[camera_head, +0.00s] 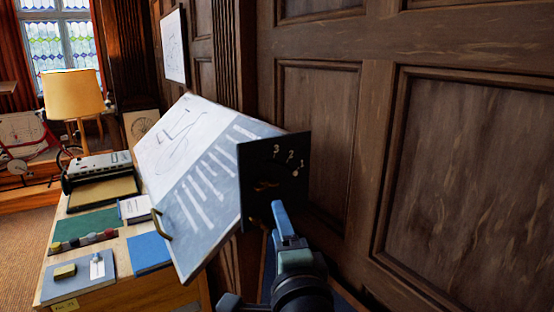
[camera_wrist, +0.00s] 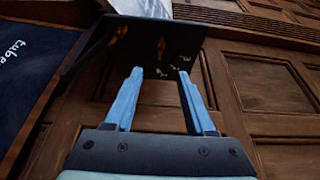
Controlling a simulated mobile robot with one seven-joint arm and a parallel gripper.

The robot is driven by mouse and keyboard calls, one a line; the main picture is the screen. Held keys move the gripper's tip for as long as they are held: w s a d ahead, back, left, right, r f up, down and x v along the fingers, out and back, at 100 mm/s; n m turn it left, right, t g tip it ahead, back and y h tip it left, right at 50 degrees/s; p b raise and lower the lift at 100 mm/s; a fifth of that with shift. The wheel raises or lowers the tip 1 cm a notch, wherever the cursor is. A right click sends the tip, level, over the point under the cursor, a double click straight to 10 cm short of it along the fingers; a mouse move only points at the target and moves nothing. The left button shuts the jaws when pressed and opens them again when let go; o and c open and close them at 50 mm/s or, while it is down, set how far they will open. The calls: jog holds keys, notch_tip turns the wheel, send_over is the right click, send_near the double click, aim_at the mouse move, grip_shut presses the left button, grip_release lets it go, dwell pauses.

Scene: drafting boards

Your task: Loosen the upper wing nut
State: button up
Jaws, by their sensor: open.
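A dark plate (camera_head: 250,205) with painted numbers stands at the right end of the tilted drafting board (camera_head: 224,180). A small brass-coloured piece (camera_head: 266,185), likely a wing nut, shows on its face. In the wrist view, two brass-coloured pieces, one at the left (camera_wrist: 120,32) and one nearer the middle (camera_wrist: 161,46), show on the dark plate (camera_wrist: 150,25). They are too small and dark to tell which is the upper wing nut. My gripper (camera_wrist: 160,72) is open and empty, its blue fingers pointing at the plate, below these pieces in the picture. It also shows in the head view (camera_head: 279,205).
Wooden panelling (camera_head: 455,160) rises close on the right. A dark blue panel with writing (camera_wrist: 35,65) stands left in the wrist view.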

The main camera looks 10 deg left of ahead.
aim_at(268, 188)
jog(key=p+x, duration=0.4)
jog(key=x, duration=0.7)
jog(key=shift+w+a+r+p, duration=0.15)
jog(key=shift+r+p, duration=0.05)
jog(key=shift+p, duration=0.15)
jog(key=shift+x, duration=0.8)
jog(key=shift+f, duration=0.1)
jog(key=shift+c, duration=0.2)
grip_shut()
